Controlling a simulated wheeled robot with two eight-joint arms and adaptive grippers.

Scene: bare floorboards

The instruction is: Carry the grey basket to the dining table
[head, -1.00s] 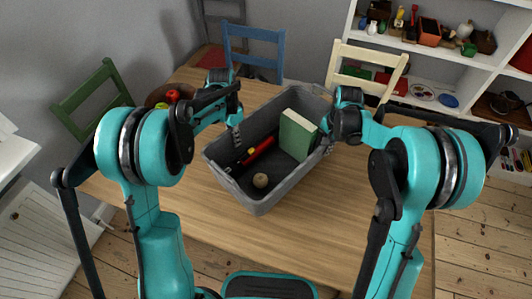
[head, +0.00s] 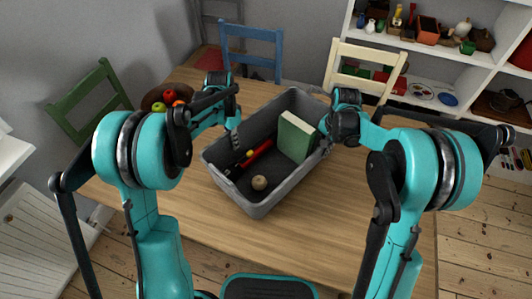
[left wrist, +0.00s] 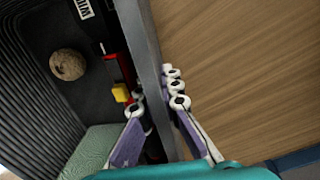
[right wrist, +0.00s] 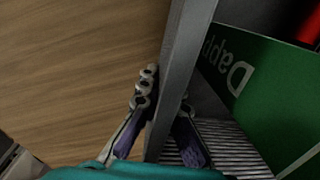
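The grey basket (head: 290,188) is over the middle of the wooden dining table (head: 340,225); I cannot tell whether its base touches the tabletop. It holds a green book (head: 295,137), a red object (head: 257,152) with a yellow part, and a small round tan object (head: 259,183). My left gripper (head: 236,138) has the basket's left wall between its fingers, as the left wrist view (left wrist: 156,106) shows. My right gripper (head: 326,145) has the opposite wall between its fingers, as in the right wrist view (right wrist: 165,98). Both look closed on the rim.
A fruit bowl (head: 153,98) stands on the table behind my left arm. Green (head: 95,98), blue (head: 253,47) and cream (head: 366,66) chairs stand around the table. White shelves (head: 478,58) fill the back right. The front right tabletop is bare.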

